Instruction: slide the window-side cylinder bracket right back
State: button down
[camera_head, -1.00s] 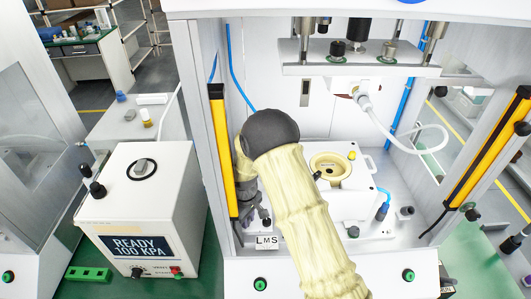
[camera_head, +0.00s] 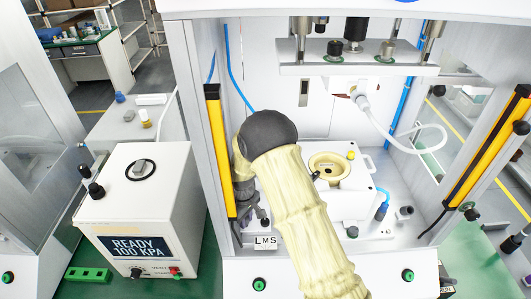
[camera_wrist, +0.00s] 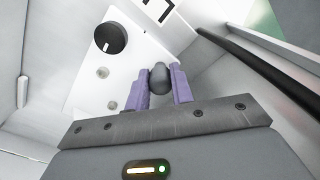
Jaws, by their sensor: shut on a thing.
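My arm reaches into the press and hides much of its left floor. My gripper (camera_wrist: 159,88) has its two purple fingers closed on a dark grey rounded knob (camera_wrist: 159,76) in the wrist view. In the head view my gripper (camera_head: 255,212) is low at the left inside the press, just above the label plate marked L M S (camera_head: 265,242). It is small and partly covered by my wrist there. I cannot make out the cylinder bracket apart from this knob.
A white fixture with a cream round cup (camera_head: 329,167) stands right of my arm. The press's upper plate (camera_head: 358,70) hangs above. A yellow light bar (camera_head: 221,150) is close on the left. In the wrist view a black dial (camera_wrist: 109,38) sits on a white plate.

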jog(key=shift+w+a+r, duration=0.1)
jog(key=shift+a+r, duration=0.1)
jog(key=shift+a, duration=0.65)
jog(key=shift+w+a+r, duration=0.1)
jog(key=shift+a+r, duration=0.05)
jog(key=shift+a, duration=0.65)
dwell(1.7)
jog(key=c, duration=1.1)
grip_release()
jog(key=shift+s, duration=0.1)
jog(key=shift+c, duration=0.2)
jog(key=shift+d+r, duration=0.1)
jog(key=shift+w+r+p, duration=0.2)
jog(key=shift+r+p, duration=0.1)
jog(key=shift+r, duration=0.2)
jog(key=r+p, duration=0.1)
jog(key=r, duration=0.1)
jog(key=d+r+p, duration=0.1)
jog(key=r, duration=0.1)
jog(key=d+r+p, duration=0.1)
jog(key=r+p, duration=0.1)
jog(key=shift+w+r, duration=0.15)
jog(key=shift+r, duration=0.15)
